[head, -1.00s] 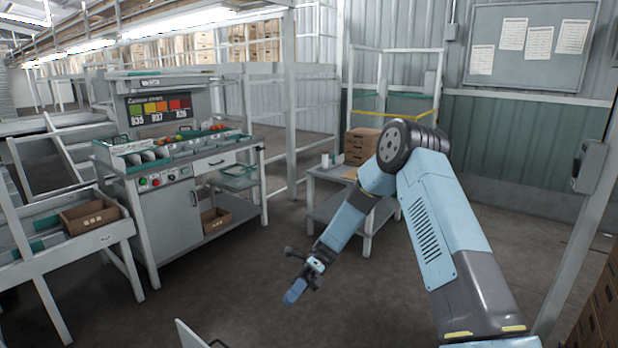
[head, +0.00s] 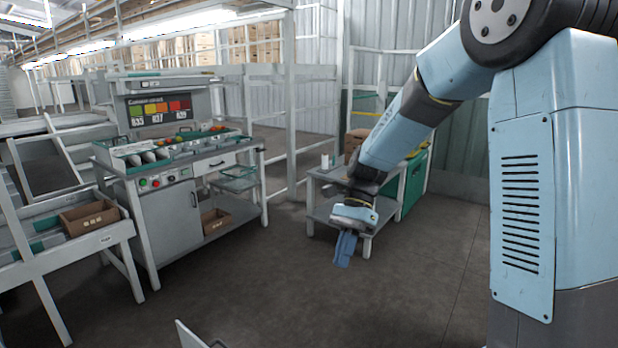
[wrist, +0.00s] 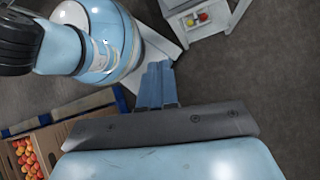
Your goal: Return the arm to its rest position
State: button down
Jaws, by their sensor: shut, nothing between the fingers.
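My gripper (head: 345,250) hangs below my bent arm in the head view, pointing down over open floor in front of a small grey side table (head: 325,213). Its blue fingers are together with nothing between them. In the wrist view my gripper (wrist: 156,88) also shows, its fingers side by side and empty. My arm's large upper links fill the right of the head view and hide part of the wall behind.
A grading bench (head: 165,205) with several tomatoes in compartments stands left of centre. A cardboard box (head: 90,216) sits on a conveyor table at left. The wrist view shows a crate of tomatoes (wrist: 50,142) at lower left. The middle floor is clear.

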jog(key=s+d+r+n+t+h, duration=0.3)
jog(key=s+d+r+n+t, duration=0.6)
jog(key=s+d, duration=0.7)
jog(key=shift+r+n+t+h, duration=0.4)
jog(key=shift+r+t, duration=1.2)
jog(key=shift+r, duration=0.75)
